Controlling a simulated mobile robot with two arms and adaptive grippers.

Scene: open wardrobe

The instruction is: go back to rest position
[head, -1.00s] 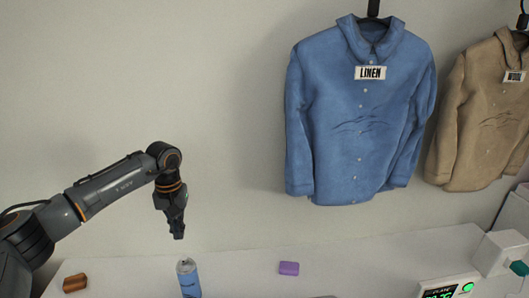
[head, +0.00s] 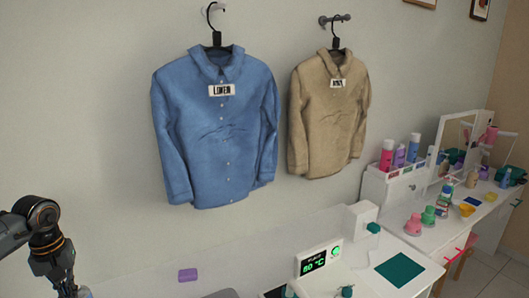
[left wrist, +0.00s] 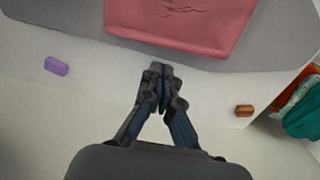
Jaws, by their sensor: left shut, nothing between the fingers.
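My left gripper (head: 66,293) hangs at the lower left corner of the head view, pointing down, its tips near the bottom edge. In the left wrist view its fingers (left wrist: 161,70) are together, with nothing between them. Below the wrist camera, a pink-red garment (left wrist: 180,30) lies on a grey surface (left wrist: 60,20). My right gripper is in neither view.
A purple block (head: 188,275) lies on the white surface. A brown block (left wrist: 244,111) and coloured cloths (left wrist: 300,105) show at right in the wrist view. A blue shirt (head: 220,150) and a tan shirt (head: 325,130) hang on the wall. A digital display (head: 318,258) stands right.

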